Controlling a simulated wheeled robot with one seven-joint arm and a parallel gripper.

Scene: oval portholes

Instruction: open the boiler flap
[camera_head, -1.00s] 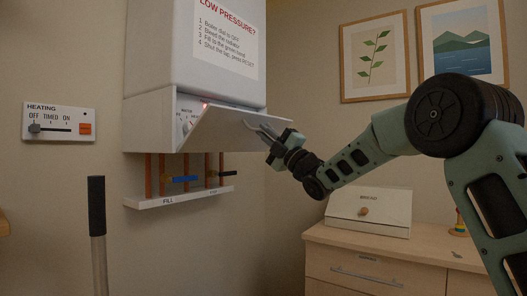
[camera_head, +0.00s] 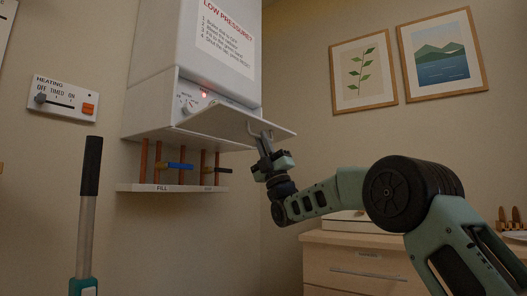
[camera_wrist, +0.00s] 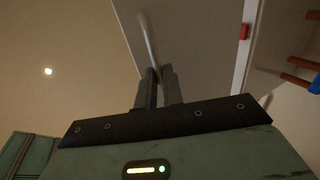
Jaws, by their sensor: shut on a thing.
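The white boiler (camera_head: 210,60) hangs on the wall in the head view. Its flap (camera_head: 232,123) is swung down and out at the bottom front, near level. Behind it the panel with a dial (camera_head: 187,103) and a lit red lamp (camera_head: 204,95) shows. My gripper (camera_head: 263,140) is below the flap's outer edge, shut on the flap's handle (camera_head: 252,131). In the wrist view the fingers (camera_wrist: 158,88) close on the pale handle bar (camera_wrist: 149,42), with the flap's face (camera_wrist: 190,50) behind it.
Copper pipes with a blue lever (camera_head: 180,166) and a black lever (camera_head: 218,170) run below the boiler to a white rail (camera_head: 170,188). A heating switch (camera_head: 64,98) is on the left wall. A wooden drawer unit (camera_head: 345,262) is at right.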

